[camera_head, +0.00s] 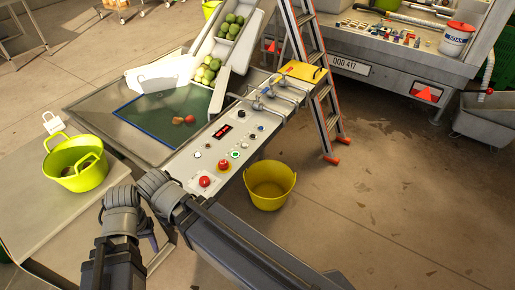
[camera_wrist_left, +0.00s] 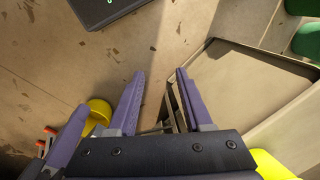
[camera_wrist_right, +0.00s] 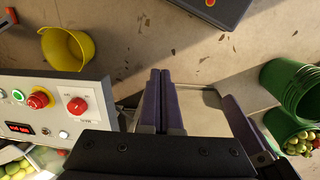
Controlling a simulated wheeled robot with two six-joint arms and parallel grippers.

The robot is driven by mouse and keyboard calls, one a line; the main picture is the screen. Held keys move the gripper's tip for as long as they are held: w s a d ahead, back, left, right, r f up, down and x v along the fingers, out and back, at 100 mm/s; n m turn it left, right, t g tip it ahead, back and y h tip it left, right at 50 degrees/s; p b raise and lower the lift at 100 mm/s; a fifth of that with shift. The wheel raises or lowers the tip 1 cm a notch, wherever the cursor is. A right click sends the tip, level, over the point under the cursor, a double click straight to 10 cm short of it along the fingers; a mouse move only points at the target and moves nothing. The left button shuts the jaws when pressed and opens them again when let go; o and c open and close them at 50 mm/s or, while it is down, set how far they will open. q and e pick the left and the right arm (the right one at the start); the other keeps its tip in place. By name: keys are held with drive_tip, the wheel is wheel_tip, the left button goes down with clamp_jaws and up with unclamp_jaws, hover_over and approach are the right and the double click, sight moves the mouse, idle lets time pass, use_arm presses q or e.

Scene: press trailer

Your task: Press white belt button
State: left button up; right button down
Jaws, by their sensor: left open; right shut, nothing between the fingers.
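The control panel (camera_head: 222,148) is grey, with a red display and several buttons and knobs. A small white button (camera_head: 197,155) sits on its left side; a pale button also shows in the right wrist view (camera_wrist_right: 63,134). A red knob (camera_head: 205,181) and a green-lit button (camera_head: 235,154) are near it. My left gripper (camera_wrist_left: 159,72) is open and empty, below and left of the panel in the head view. My right gripper (camera_wrist_right: 160,73) is shut and empty, beside the panel's end. Its fingers are largely hidden in the head view. Neither gripper touches a button.
A yellow-green bucket (camera_head: 269,185) stands on the floor right of the panel. A table (camera_head: 45,205) on the left holds a lime basket (camera_head: 77,165). A stepladder (camera_head: 318,90) stands behind the panel. Green buckets (camera_wrist_right: 290,85) show in the right wrist view.

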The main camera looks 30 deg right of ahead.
use_arm(q)
drive_tip(key=shift+o, duration=0.2)
drive_tip(key=shift+o, duration=0.8)
drive_tip(key=o, duration=0.4)
drive_tip(key=shift+f+b, duration=0.45)
drive_tip(key=shift+f, duration=0.05)
drive_tip(key=shift+o, duration=1)
drive_tip(key=shift+f+b, duration=0.35)
use_arm(e)
drive_tip(key=w+d+m+t+h, duration=0.1)
drive_tip(key=w+d, duration=0.6)
drive_tip(key=d, duration=0.1)
drive_tip(key=w+d+r+m+t+h, duration=0.1)
drive_tip(key=w+d+m, duration=0.1)
drive_tip(key=w+d, duration=0.6)
drive_tip(key=w+d+m+t+h, duration=0.1)
drive_tip(key=w+d+t+h, duration=0.1)
drive_tip(key=w+d, duration=0.5)
drive_tip(key=shift+w+d+r+m+b, duration=0.15)
drive_tip(key=shift+d+m+b, duration=0.2)
drive_tip(key=shift+d, duration=0.4)
use_arm(q)
drive_tip(key=shift+f, duration=0.6)
use_arm(e)
drive_tip(key=w+d+r+m+t+h, duration=0.1)
drive_tip(key=w+d, duration=0.3)
drive_tip(key=d, duration=0.8)
drive_tip(key=shift+r+h, duration=0.7)
